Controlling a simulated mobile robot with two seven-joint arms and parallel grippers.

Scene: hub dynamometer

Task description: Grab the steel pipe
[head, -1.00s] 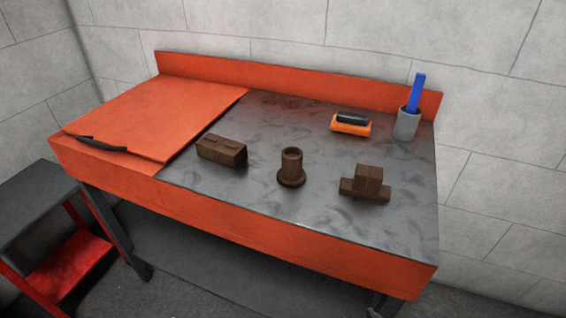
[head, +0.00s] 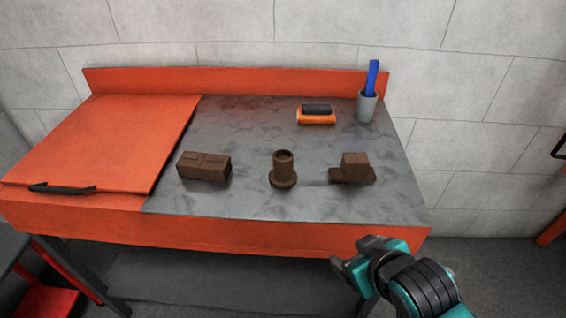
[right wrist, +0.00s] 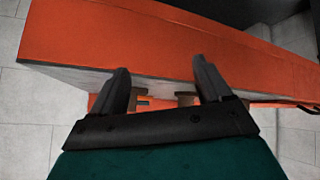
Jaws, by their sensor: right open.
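The brown flanged pipe piece (head: 283,169) stands upright on its round flange in the middle of the grey worktop; I take it for the steel pipe. My right gripper (head: 352,262) is in front of the bench's front edge, lower right of the pipe and apart from it. In the right wrist view the two dark fingers (right wrist: 160,88) are spread with nothing between them, facing the orange bench side. The pipe cannot be made out clearly in that view. My left gripper is not in view.
A brown block (head: 203,167) lies left of the pipe and a brown stepped block (head: 353,168) right of it. Behind are an orange-and-black tool (head: 316,115) and a grey cup (head: 367,107) with a blue item. An orange lid (head: 110,140) covers the left side.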

